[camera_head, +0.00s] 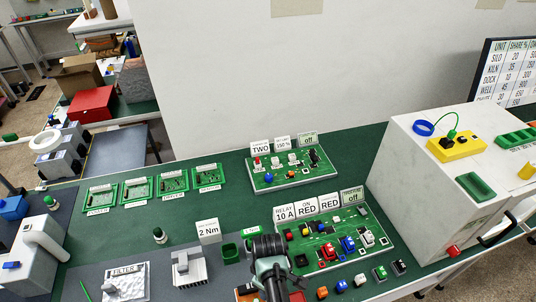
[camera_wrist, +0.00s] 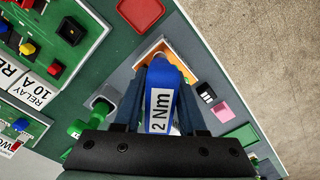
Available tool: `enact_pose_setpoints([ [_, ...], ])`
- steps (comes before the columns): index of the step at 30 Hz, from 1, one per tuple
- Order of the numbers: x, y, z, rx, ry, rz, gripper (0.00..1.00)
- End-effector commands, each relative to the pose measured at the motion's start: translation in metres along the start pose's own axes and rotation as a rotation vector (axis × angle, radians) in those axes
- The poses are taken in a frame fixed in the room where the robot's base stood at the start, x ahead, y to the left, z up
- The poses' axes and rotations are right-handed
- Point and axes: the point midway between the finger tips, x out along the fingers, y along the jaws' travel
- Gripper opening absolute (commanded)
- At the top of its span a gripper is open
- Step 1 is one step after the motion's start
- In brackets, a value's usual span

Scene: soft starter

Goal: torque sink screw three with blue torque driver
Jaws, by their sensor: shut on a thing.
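The blue torque driver (camera_wrist: 158,112), with a white 2 Nm label, is between the two dark fingers of my gripper (camera_wrist: 161,88) in the wrist view. My gripper is shut on it. The driver's far end is over or in an orange-edged holder (camera_wrist: 147,44); I cannot tell whether it is clear of it. In the head view my gripper (camera_head: 270,268) is at the front of the bench, and it hides the driver.
A green-handled tool (camera_wrist: 76,128) stands in a grey holder close to my gripper. A relay board (camera_head: 335,240) with coloured parts lies to the right, and another board (camera_head: 290,170) behind. A large white cabinet (camera_head: 420,190) blocks the right side.

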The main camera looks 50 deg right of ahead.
Motion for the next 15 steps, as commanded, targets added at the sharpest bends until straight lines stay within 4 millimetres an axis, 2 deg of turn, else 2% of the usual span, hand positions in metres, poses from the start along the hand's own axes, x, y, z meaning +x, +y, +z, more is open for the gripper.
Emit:
enact_pose_setpoints([
  [8,-0.0005,0.0003,-0.0004,-0.015,0.001,0.001,0.00],
  [15,-0.0008,0.0003,0.0003,-0.266,-0.001,0.000,0.00],
])
